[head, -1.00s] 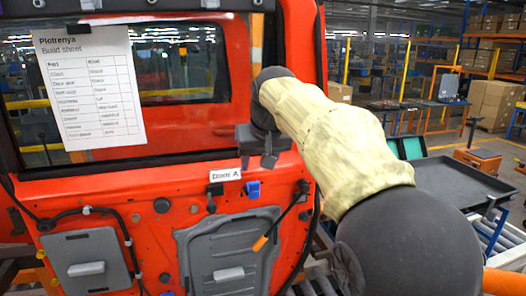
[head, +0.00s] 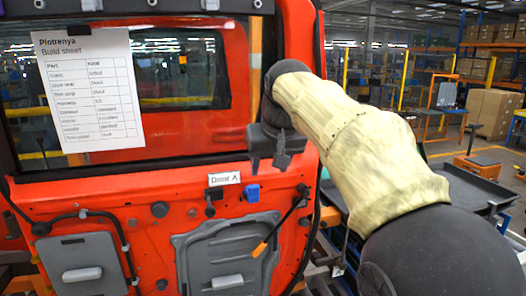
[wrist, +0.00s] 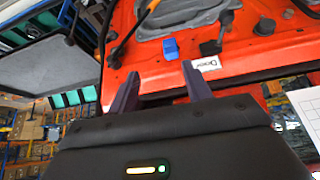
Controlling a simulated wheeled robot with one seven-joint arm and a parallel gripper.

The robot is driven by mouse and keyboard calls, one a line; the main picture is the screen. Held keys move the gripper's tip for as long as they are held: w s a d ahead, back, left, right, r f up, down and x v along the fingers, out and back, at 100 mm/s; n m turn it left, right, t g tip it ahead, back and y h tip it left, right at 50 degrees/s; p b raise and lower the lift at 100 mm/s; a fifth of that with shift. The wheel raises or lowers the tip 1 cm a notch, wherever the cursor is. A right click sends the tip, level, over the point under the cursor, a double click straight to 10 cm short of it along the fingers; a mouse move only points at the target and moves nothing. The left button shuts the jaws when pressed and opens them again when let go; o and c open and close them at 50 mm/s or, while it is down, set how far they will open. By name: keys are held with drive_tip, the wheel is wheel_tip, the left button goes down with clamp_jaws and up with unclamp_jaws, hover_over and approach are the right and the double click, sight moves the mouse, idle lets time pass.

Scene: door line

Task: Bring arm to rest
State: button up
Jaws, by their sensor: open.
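My gripper (head: 268,160) is at the end of my arm, in front of the upper right part of the red door (head: 120,196). In the wrist view my gripper (wrist: 160,85) shows two dark fingers spread apart with nothing between them. The fingers point toward the door panel near the "Door A" label (wrist: 207,65), and I cannot tell how wide the gap to the panel is. My arm comes in from the lower right in a pale cloth sleeve and hides part of the background.
A build sheet (head: 90,92) hangs on the door's window. A blue clip (head: 252,193) and an orange-tipped strap (head: 260,248) are on the panel. A dark tray (head: 470,188) stands at the right, with an orange box (head: 478,166) and cartons (head: 492,112) behind it.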

drive_tip(key=s+d+f+m+g+b, duration=0.1)
drive_tip(key=s+d+f+b, duration=0.25)
drive_tip(key=f, duration=0.85)
drive_tip(key=s+d+f+h+b, duration=0.1)
drive_tip(key=s+d+f+b, duration=0.2)
drive_tip(key=f, duration=0.8)
drive_tip(key=s+d+f+m+g+b, duration=0.1)
drive_tip(key=s+d+f, duration=0.3)
drive_tip(key=f, duration=0.8)
drive_tip(key=s+d+f+g+b, duration=0.1)
drive_tip(key=s+d+f+b, duration=0.2)
drive_tip(key=s+f, duration=0.6)
drive_tip(key=shift+d+f+m+h, duration=0.2)
drive_tip(key=shift+f+m+h, duration=0.15)
drive_tip(key=shift+f, duration=0.35)
drive_tip(key=shift+c, duration=0.2)
